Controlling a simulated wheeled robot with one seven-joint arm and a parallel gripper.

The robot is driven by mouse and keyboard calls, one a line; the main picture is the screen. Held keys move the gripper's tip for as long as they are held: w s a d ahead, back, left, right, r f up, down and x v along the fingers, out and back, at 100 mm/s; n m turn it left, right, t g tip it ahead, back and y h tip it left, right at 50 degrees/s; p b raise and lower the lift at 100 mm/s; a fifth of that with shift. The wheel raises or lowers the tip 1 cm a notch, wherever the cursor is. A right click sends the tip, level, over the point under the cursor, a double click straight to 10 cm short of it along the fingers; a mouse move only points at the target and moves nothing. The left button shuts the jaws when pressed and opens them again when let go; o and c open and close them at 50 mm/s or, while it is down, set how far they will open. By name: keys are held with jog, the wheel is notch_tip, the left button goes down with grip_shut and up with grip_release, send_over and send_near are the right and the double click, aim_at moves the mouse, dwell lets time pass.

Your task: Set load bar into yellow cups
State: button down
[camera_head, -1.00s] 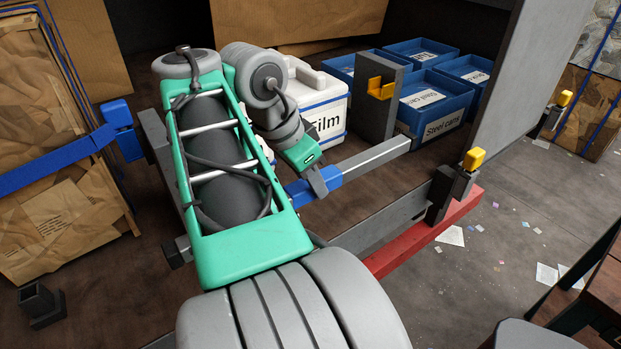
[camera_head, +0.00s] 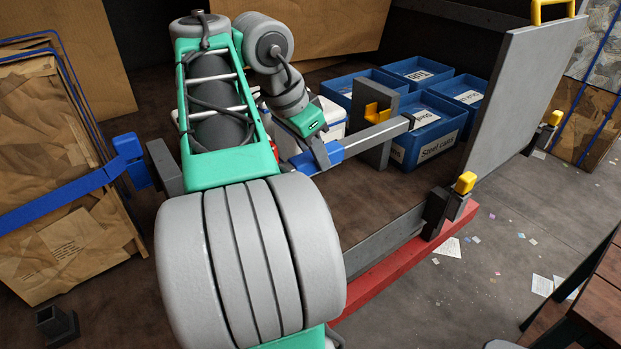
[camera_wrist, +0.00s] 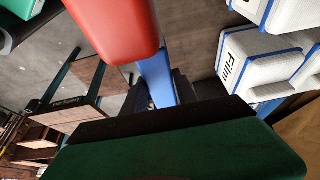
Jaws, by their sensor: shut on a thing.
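The load bar (camera_head: 378,136) is a grey square bar with a blue sleeve (camera_head: 336,151). My gripper (camera_head: 319,155) is shut on it at the sleeve. I cannot tell whether bar and cup touch. The bar's left part is hidden behind my arm, and no second cup on that side is visible. In the wrist view a stretch of the blue sleeve (camera_wrist: 158,78) shows beyond the gripper.
Blue bins (camera_head: 428,140), one labelled Steel cans, stand behind the post. A white Film container (camera_head: 331,115) is partly hidden by my arm. A grey panel (camera_head: 523,95) stands at right, near yellow-topped latches (camera_head: 465,183).

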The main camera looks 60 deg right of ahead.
jog(key=w+d+r+p, duration=0.1)
jog(key=d+r+p, duration=0.1)
jog(key=d+r, duration=0.4)
jog(key=shift+w+d+p, duration=2.1)
jog(key=shift+w+d, duration=0.35)
jog(key=shift+w, duration=1.5)
notch_tip(320, 180, down, 6)
jog(key=w+b, duration=0.1)
jog(key=b, duration=0.3)
jog(key=shift+d, duration=0.3)
jog(key=shift+f+b, duration=2.15)
jog(key=shift+f, duration=0.3)
jog(key=c, duration=0.9)
grip_release()
jog(key=shift+a, duration=0.1)
